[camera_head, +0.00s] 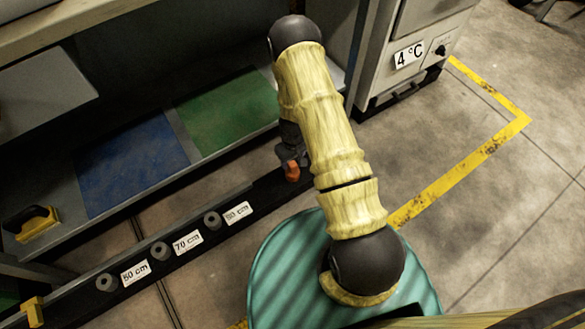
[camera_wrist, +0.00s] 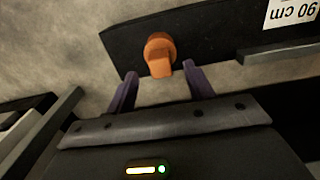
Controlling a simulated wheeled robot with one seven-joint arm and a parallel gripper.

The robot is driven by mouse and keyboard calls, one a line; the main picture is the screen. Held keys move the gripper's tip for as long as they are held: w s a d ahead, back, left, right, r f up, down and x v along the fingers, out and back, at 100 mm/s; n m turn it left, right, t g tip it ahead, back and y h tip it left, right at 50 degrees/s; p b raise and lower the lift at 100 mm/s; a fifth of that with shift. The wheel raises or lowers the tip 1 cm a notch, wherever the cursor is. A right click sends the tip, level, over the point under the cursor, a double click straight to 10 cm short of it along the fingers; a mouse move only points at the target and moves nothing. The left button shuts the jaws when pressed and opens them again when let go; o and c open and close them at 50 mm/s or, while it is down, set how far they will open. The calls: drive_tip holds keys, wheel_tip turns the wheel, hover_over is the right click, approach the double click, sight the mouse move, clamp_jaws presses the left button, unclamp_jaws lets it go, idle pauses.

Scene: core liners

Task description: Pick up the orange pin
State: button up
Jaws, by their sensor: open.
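The orange pin (camera_head: 292,171) stands at the right end of a dark rail, beside my gripper in the head view. In the wrist view the orange pin (camera_wrist: 159,55) has a round head and a tapered part facing my gripper. My gripper (camera_wrist: 160,78) is open, with one purple finger on each side of the pin's lower part. The pin is a little beyond the fingertips, and I see no contact. In the head view my gripper (camera_head: 290,150) is partly hidden by my arm.
The dark rail (camera_head: 138,290) carries grey round pegs and labels 50 cm, 70 cm and 90 cm (camera_head: 237,212). Behind it is a shelf with blue (camera_head: 130,165) and green (camera_head: 228,110) mats and a yellow-handled tool (camera_head: 35,222). A 4 °C cabinet (camera_head: 415,50) stands at the back right.

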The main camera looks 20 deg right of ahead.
sight(292, 164)
wheel_tip(292, 164, down, 4)
drive_tip(key=shift+w+f+b, duration=0.1)
drive_tip(key=shift+f+b, duration=0.05)
drive_tip(key=shift+b, duration=1.1)
drive_tip(key=shift+c, duration=0.2)
drive_tip(key=c, duration=1.1)
